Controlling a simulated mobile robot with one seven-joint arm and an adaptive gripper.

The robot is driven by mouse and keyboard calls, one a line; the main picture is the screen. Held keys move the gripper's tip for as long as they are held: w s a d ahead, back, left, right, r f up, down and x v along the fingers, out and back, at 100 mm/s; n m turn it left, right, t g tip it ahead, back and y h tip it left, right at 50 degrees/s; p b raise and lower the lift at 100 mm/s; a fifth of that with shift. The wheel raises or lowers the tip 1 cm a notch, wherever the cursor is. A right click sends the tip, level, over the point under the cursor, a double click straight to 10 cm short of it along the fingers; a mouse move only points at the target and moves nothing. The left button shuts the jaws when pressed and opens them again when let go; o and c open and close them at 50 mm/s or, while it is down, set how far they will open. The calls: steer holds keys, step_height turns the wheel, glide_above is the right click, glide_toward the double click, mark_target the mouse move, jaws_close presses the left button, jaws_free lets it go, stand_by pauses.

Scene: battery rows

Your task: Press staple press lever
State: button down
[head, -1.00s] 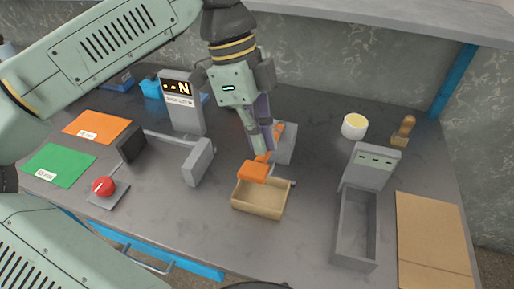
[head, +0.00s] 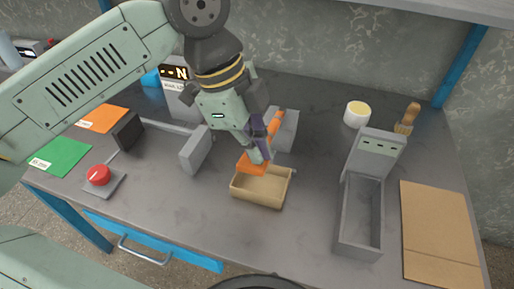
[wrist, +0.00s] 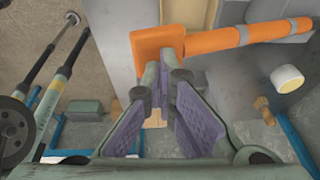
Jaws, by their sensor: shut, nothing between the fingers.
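The staple press has a grey body (head: 287,135) and an orange lever (head: 277,124) that ends in a broad orange pad (head: 247,163). The pad hangs over the back of a small tan tray (head: 262,187). My gripper (head: 262,158) is shut and empty, pointing down with its fingertips at the pad's right side. In the wrist view, the fingertips (wrist: 161,82) appear just below the orange pad (wrist: 150,50), and the lever arm (wrist: 245,37) runs off to the right. I cannot tell whether the tips touch the pad.
A grey block on a bar (head: 195,150) stands left of the press. A grey open bin (head: 360,215) stands right of the tray. A red button (head: 98,175), a white round tub (head: 357,113) and a brown board (head: 437,235) are farther out.

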mark_target(248, 172)
steer(key=shift+t, duration=0.8)
steer(key=f+b, duration=0.2)
steer(key=s+f+b, duration=0.1)
steer(key=f+b, duration=0.3)
steer(key=shift+s+a+b, duration=0.25)
steer(key=shift+b, duration=0.15)
steer(key=shift+s+f+t+h+b, duration=0.3)
steer(key=shift+f+h+b, duration=0.1)
steer(key=shift+b, duration=0.3)
step_height(248, 172, up, 6)
steer(key=p, duration=0.3)
steer(key=shift+w+a+f, duration=0.1)
steer(key=shift+w+f, duration=0.05)
steer(key=shift+f, duration=0.05)
steer(key=v, duration=0.9)
steer(key=shift+r+b, duration=0.2)
steer(key=shift+b, duration=0.25)
